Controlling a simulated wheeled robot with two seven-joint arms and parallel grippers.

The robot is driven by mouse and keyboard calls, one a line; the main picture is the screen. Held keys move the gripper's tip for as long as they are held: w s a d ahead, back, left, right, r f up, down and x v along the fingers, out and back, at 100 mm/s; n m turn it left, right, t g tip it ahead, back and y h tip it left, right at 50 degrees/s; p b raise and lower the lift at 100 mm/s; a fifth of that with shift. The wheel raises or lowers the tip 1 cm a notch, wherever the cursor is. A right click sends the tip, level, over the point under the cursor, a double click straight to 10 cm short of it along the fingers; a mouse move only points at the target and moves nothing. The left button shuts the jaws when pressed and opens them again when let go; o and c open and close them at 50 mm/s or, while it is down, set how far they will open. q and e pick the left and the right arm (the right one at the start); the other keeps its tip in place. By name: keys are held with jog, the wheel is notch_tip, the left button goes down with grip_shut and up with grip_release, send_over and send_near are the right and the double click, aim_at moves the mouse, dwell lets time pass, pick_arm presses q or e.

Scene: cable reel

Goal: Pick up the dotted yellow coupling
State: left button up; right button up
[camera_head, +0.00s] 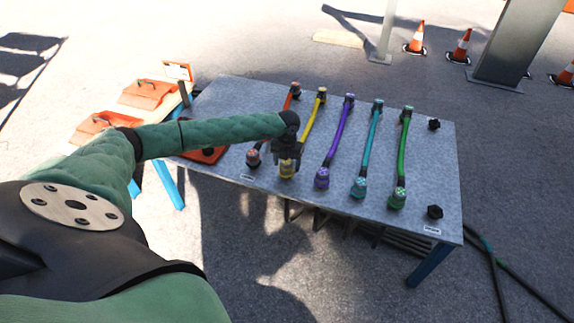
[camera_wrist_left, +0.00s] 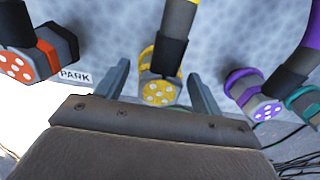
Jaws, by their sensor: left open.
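The dotted yellow coupling (camera_head: 287,170) is at the near end of the yellow cable (camera_head: 313,121) on the grey table. In the left wrist view the dotted yellow coupling (camera_wrist_left: 159,92) shows its face with white dots. My left gripper (camera_head: 287,158) is over it, partly covering it in the head view. In the left wrist view the left gripper's fingers (camera_wrist_left: 160,88) are apart, one on each side of the coupling, with a gap on both sides. Whether the fingertips reach down past it is hard to tell. My right gripper is not in view.
An orange coupling (camera_wrist_left: 22,65) lies left of the left finger, by a PARK label (camera_wrist_left: 75,77). A purple coupling (camera_wrist_left: 252,95) lies to the right. Teal (camera_head: 359,188) and green (camera_head: 398,197) couplings are further right on the table (camera_head: 440,170). Orange cases (camera_head: 148,94) stand at the left.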

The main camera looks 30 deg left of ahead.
pick_arm(q)
jog(key=shift+f, duration=0.1)
jog(key=shift+c, duration=0.5)
jog(key=c, duration=1.1)
